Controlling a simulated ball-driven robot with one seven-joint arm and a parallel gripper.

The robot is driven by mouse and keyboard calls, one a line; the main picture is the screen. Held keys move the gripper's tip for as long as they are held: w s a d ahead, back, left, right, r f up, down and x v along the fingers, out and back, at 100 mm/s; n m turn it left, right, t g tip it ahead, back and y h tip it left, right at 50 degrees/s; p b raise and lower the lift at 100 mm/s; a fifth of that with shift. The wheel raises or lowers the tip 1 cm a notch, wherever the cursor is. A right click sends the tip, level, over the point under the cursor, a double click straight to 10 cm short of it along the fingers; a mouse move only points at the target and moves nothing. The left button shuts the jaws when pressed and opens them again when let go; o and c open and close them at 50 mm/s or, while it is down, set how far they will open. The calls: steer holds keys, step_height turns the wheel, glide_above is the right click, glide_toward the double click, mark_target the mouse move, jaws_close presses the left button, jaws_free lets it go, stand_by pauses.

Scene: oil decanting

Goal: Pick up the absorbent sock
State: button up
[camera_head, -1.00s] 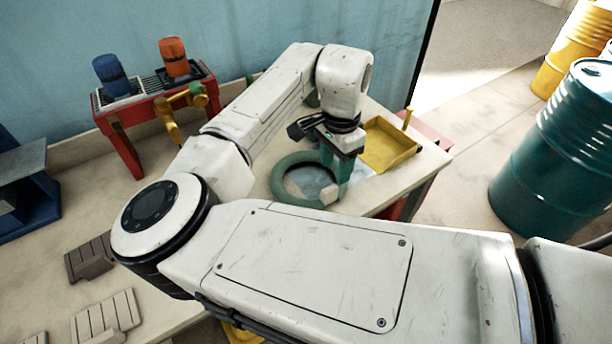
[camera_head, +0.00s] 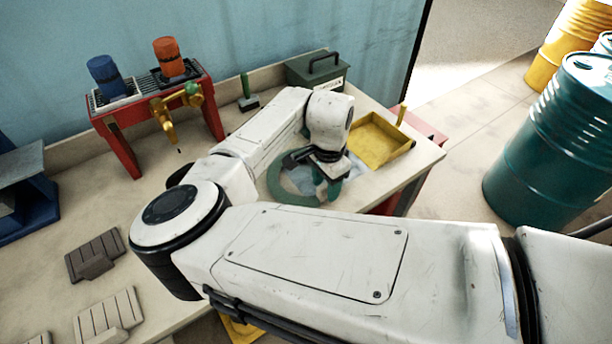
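The absorbent sock looks to be the dark green ring (camera_head: 281,191) lying on the bench top around a bluish-grey wet patch (camera_head: 300,178). Its right part is hidden behind my gripper.
A yellow tray (camera_head: 399,155) stands right of my gripper, near the bench edge. A dark green box (camera_head: 316,75) with a handle is behind. A red stand (camera_head: 122,143) holds blue and orange containers at the left. Green drums (camera_head: 548,135) stand on the floor at right.

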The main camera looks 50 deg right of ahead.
jaws_close()
steer(key=shift+r, duration=0.15)
stand_by(0.6)
